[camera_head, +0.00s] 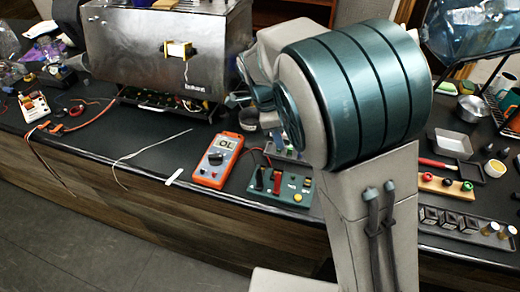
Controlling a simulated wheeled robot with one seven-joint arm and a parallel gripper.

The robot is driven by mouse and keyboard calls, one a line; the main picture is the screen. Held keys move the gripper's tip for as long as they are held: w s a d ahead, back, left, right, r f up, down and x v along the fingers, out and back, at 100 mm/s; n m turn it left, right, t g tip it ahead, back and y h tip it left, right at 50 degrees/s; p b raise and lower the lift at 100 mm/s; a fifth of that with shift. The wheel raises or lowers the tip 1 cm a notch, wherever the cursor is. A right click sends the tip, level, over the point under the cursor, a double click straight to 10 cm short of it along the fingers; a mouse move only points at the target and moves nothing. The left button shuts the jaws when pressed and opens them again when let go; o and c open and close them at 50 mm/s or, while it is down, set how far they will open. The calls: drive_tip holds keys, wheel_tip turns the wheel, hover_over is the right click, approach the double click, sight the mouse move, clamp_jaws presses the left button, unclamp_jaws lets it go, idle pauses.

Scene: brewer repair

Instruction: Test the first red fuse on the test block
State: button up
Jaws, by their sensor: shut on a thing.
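The green test block (286,198) lies near the front edge of the dark counter, with dark and red upright parts and a yellow spot on its top. An orange multimeter (216,162) stands just left of it, and its screen reads OL. A red lead runs from the meter towards the block. My arm's big joint fills the middle and hides the space behind the block. My gripper and anything in it are hidden.
A steel brewer (150,60) stands at the back left. A loose pale wire (140,155) lies on the counter before it. The counter's front left is mostly clear.

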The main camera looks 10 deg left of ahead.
sight(264, 172)
drive_tip(key=s+a+f+m+b, duration=0.1)
drive_tip(key=a+f, duration=0.1)
drive_tip(key=s+a+f+m+b, duration=0.1)
drive_tip(key=s+a+f+m, duration=0.1)
drive_tip(key=shift+s+g, duration=0.3)
drive_tip(key=shift+g, duration=0.1)
drive_tip(key=shift+a+f, duration=0.1)
drive_tip(key=shift+f, duration=0.25)
drive_tip(key=shift+f+b, duration=1.5)
drive_tip(key=shift+f, duration=0.1)
drive_tip(key=shift+f, duration=0.7)
idle(0.5)
idle(2.0)
drive_tip(key=shift+r+p, duration=1.8)
drive_tip(key=shift+r, duration=0.7)
